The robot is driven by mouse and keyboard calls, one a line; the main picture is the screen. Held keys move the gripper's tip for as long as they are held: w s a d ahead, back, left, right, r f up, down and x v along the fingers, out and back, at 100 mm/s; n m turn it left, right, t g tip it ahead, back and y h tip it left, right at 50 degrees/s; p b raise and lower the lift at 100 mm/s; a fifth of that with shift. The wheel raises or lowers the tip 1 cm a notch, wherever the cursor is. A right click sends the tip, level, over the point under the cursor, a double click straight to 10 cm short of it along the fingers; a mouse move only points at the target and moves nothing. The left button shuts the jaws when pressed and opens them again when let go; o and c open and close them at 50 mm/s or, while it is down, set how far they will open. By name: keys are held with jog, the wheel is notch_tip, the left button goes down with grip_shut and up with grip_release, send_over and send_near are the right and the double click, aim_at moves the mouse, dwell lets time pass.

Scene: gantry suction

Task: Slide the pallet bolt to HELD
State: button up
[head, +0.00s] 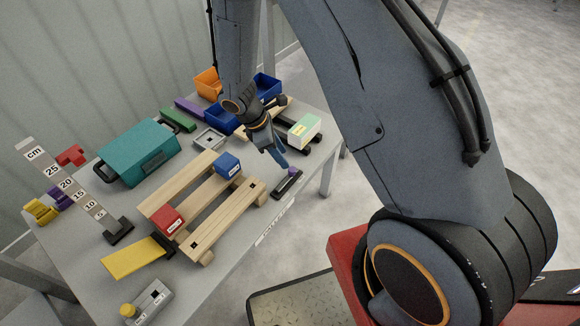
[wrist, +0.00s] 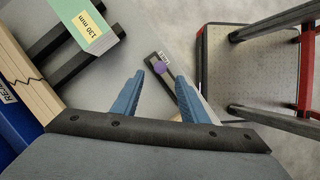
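The pallet bolt is a dark slotted rail (head: 284,188) on the table's front edge, right of the wooden pallet (head: 226,217). Its purple knob (head: 293,172) sits toward the far right end in the head view. In the wrist view the knob (wrist: 159,68) is near the upper left end of the rail (wrist: 153,57), beside a small label too small to read. My gripper (wrist: 160,79) is open and empty. Its blue fingers point down toward the rail, with the knob appearing between and just beyond the tips. I cannot tell the remaining height. The right finger covers part of the rail.
A red box (head: 168,219) and a blue box (head: 228,165) stand on the pallet. A green-topped block (head: 304,131) on black bars stands close behind the rail. A teal case (head: 138,152) and blue bins (head: 222,118) are farther back.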

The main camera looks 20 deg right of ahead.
aim_at(292, 169)
jog(key=x, duration=0.7)
jog(key=shift+f, duration=0.15)
grip_shut()
